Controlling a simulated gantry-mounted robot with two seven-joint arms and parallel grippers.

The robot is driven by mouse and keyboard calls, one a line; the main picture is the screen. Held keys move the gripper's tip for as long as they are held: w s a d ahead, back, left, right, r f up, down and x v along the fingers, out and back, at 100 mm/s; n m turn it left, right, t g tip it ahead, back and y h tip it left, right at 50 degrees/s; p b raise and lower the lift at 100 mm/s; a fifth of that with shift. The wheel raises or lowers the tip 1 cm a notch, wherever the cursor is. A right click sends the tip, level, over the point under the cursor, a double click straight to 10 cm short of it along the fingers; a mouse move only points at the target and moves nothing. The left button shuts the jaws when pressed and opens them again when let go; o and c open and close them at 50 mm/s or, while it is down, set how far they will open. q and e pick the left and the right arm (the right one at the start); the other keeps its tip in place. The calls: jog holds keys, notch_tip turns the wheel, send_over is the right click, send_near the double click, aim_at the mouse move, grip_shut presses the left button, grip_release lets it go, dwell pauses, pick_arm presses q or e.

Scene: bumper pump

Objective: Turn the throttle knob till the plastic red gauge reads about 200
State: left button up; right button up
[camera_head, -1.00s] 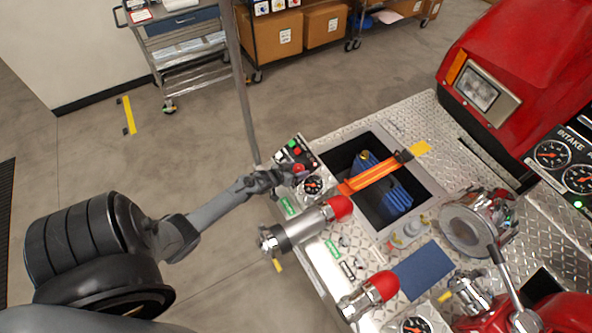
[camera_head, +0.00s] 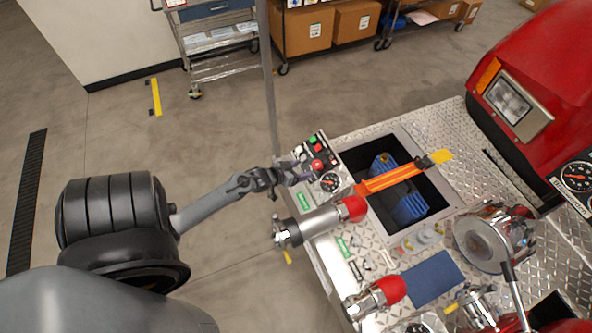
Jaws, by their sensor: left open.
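A red round knob (camera_head: 317,165) sits on the black control panel (camera_head: 310,151) at the left edge of the pump deck. It may be the throttle knob; no label is readable. My left gripper (camera_head: 303,172) is open, its fingertips close to the knob's left side; I cannot tell whether they touch it. My right gripper is not in view.
A red-capped metal fitting (camera_head: 310,222) juts out just below the gripper. An orange strap (camera_head: 390,178) crosses the open bay to the right. A grey post (camera_head: 269,90) stands behind the gripper. More gauges (camera_head: 577,177) are at the far right.

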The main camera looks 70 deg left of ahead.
pick_arm(q)
jog(key=shift+v, duration=0.9)
jog(key=d+r+m+g+h+p, duration=0.1)
jog(key=d+r+p, duration=0.3)
jog(key=d, duration=0.5)
jog(key=d+r+m+h+p, duration=0.1)
jog(key=d+r+p, duration=0.1)
jog(key=d+r, duration=0.55)
jog(key=d+r+m+g+h+p, duration=0.1)
jog(key=d+r+p, duration=0.25)
jog(key=d, duration=0.55)
jog(key=s+d+r+m+g, duration=0.3)
jog(key=s+d+r+g, duration=0.3)
jog(key=s+r, duration=0.4)
jog(key=shift+s+d, duration=0.25)
jog(key=shift+s, duration=0.05)
